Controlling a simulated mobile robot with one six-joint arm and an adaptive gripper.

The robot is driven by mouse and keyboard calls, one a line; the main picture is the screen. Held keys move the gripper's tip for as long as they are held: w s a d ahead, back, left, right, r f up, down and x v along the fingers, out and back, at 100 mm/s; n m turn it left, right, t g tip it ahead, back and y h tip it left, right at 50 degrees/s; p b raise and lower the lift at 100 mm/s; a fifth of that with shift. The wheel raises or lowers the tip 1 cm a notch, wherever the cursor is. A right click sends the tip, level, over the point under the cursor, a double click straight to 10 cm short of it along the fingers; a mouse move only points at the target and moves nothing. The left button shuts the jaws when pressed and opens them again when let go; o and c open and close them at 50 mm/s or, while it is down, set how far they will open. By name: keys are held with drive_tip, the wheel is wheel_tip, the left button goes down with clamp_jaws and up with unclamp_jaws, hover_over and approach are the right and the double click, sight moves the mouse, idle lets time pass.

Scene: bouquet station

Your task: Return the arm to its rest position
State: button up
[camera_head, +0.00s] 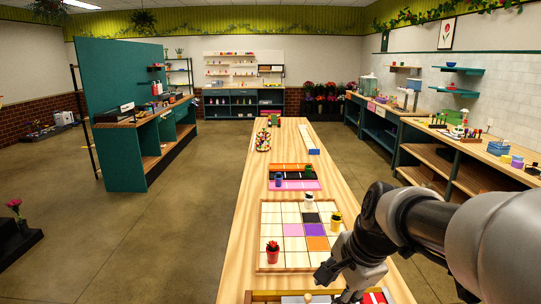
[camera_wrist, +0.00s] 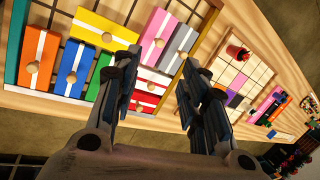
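My gripper (camera_head: 338,284) is at the lower right of the head view, low over the near part of the long wooden table (camera_head: 243,215). In the wrist view its two fingers (camera_wrist: 165,75) stand wide apart with nothing between them. Beyond them is a tray (camera_wrist: 185,68) of coloured knobbed blocks, including a yellow block (camera_wrist: 103,32) and a blue block (camera_wrist: 71,68). My arm comes in from the right edge of the head view and hides part of the table's right side.
A grid board (camera_head: 265,226) on the table holds a red pot (camera_head: 272,254), a yellow pot (camera_head: 336,223) and a white pot (camera_head: 309,202). A striped mat (camera_head: 309,185) with small pots lies beyond. Teal shelving counters (camera_head: 420,148) line the right wall.

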drive_tip(key=s+d+n+t+h, duration=0.1)
drive_tip(key=s+n, duration=1.3)
drive_tip(key=s, duration=0.6)
drive_tip(key=shift+s+r+n+h, duration=0.2)
drive_tip(key=shift+r+n+h, duration=0.1)
drive_tip(key=shift+h, duration=0.1)
